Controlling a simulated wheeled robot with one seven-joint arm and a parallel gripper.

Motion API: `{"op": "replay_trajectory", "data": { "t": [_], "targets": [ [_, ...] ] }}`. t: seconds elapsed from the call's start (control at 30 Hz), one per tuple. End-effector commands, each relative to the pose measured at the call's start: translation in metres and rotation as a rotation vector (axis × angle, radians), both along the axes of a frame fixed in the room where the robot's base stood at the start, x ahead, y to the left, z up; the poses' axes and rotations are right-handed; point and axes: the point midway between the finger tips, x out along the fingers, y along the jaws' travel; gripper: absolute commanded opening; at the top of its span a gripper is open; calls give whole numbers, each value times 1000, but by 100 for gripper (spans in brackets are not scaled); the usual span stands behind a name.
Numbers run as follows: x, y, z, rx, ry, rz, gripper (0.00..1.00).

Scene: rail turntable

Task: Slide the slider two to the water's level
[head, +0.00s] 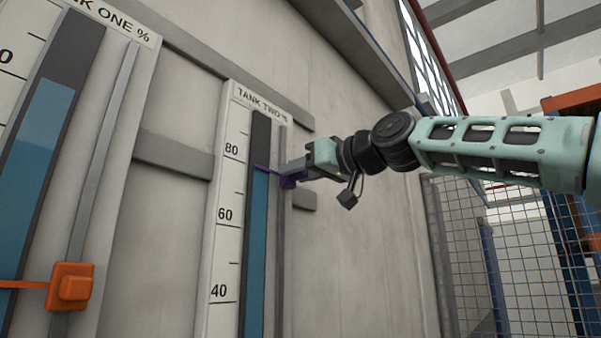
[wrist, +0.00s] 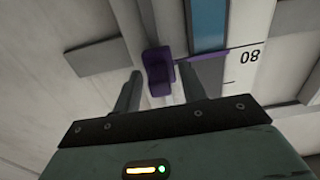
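The purple slider two (head: 288,181) sits on the rail at the right of the tank two gauge (head: 228,180). Its thin pointer (head: 261,168) lies across the blue water column (head: 257,240) at about the column's top edge, a little under the 80 mark. My gripper (head: 291,170) is at the slider. In the wrist view, my gripper (wrist: 160,72) is open, its two fingers apart on either side of the purple slider (wrist: 158,68), with a visible gap at each side. The wrist view is upside down and shows the pointer (wrist: 215,51) at the blue edge.
The tank one gauge (head: 113,22) is at the left, with an orange slider (head: 70,287) low on its rail and a higher water column (head: 38,150). A grey horizontal bar (head: 175,155) runs along the wall. A mesh fence (head: 460,240) stands at the right.

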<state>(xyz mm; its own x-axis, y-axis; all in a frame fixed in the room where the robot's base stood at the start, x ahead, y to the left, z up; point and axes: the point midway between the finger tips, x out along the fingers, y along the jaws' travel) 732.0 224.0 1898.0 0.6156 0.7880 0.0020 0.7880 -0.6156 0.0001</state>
Motion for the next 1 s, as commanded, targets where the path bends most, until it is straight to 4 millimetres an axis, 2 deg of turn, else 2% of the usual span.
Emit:
{"op": "replay_trajectory", "data": {
  "t": [0.2, 0.37, 1.0],
  "targets": [
    [0, -1, -1, -1, 1, 0, 42],
    [-6, -10, -4, -1, -1, -3, 42],
    [-75, -97, -7, 1, -3, -4, 42]
  ]
}}
